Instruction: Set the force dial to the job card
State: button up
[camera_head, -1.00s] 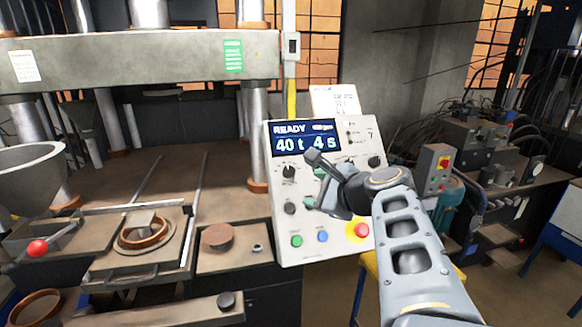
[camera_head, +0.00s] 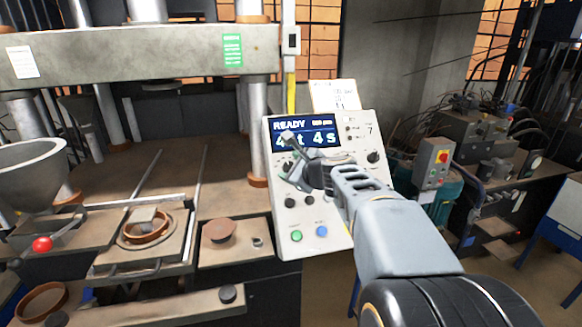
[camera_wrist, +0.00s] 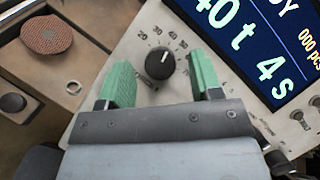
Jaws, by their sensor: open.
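The black force dial (camera_wrist: 160,63) with a white pointer line sits on a printed scale in the wrist view. My gripper (camera_wrist: 159,66) is open, with one green-padded finger on each side of the dial; contact cannot be told. In the head view my gripper (camera_head: 293,157) is in front of the panel's upper left and mostly hides the dial. The display (camera_head: 302,129) shows READY; in the wrist view the display (camera_wrist: 245,40) reads 40 t and 4 s. The job card (camera_head: 334,95) stands above the panel, its writing too small to read.
The pale control panel (camera_head: 300,222) also has a green button (camera_head: 296,236), a blue button (camera_head: 321,231) and another black knob (camera_head: 374,157). A press with a sliding tray (camera_head: 110,262) stands at left. A flap disc (camera_head: 219,231) lies beside the panel.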

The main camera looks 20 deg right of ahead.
jog(key=shift+w+f, duration=0.1)
jog(key=shift+w, duration=0.2)
jog(key=c, duration=0.9)
